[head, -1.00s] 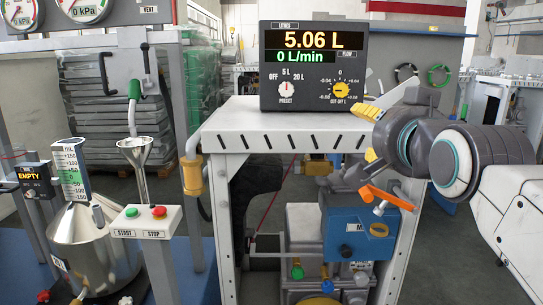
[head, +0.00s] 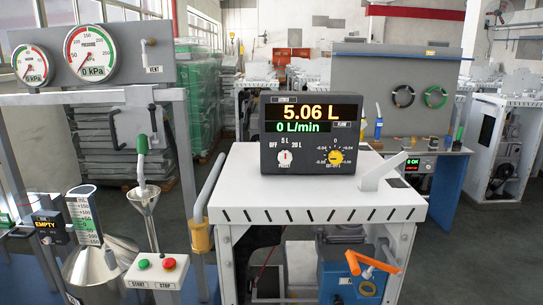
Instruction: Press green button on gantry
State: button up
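The green button (head: 144,263) sits on the left of a small white box (head: 157,275) marked START and STOP, at the lower left of the head view. A red button (head: 169,262) is beside it on the right. The box is at the front of the grey gantry frame (head: 90,97).
A white cabinet (head: 310,195) carries a display unit (head: 310,135) reading 5.06 L and 0 L/min. A steel can (head: 105,260) stands left of the button box. A grey pipe with a yellow sleeve (head: 201,237) rises between box and cabinet. Bare floor shows at right.

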aim_at(144, 264)
jog(key=u, duration=1.45)
